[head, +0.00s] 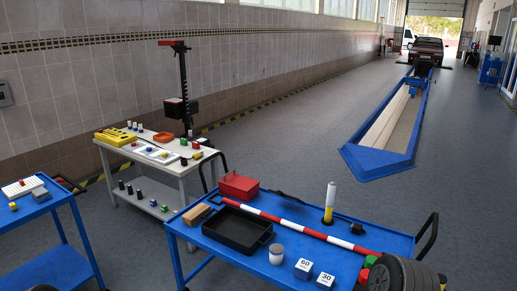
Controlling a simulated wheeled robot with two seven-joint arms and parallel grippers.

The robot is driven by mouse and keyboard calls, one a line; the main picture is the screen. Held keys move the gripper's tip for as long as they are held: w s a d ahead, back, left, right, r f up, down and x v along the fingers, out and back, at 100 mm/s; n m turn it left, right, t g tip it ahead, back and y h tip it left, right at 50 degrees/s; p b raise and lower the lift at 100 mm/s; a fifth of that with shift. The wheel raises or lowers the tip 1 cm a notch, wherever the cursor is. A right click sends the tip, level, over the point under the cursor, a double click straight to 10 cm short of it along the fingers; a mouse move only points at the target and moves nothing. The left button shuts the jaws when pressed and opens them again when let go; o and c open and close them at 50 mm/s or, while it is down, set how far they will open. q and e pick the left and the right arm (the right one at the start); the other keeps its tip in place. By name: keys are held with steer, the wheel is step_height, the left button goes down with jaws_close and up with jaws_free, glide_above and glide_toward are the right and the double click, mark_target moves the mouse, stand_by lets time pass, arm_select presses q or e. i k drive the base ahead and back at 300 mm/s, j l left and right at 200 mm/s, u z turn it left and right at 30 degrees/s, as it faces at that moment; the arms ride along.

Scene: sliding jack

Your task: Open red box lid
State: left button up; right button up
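The red box (239,186) sits on the far left part of the blue cart top (300,260). Its lid looks closed, with a small dark handle or catch on top.
A dark ribbed object (405,274) fills the near right corner. A grey table (160,155) stands behind left.

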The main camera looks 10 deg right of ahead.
mark_target(242, 183)
steer(key=i+j+z, duration=0.4)
steer(key=j, duration=0.15)
steer(key=j+z, duration=0.25)
steer(key=i+j+z, duration=0.2)
steer(key=j, duration=0.2)
steer(key=k+l, duration=0.05)
steer(key=k, duration=0.05)
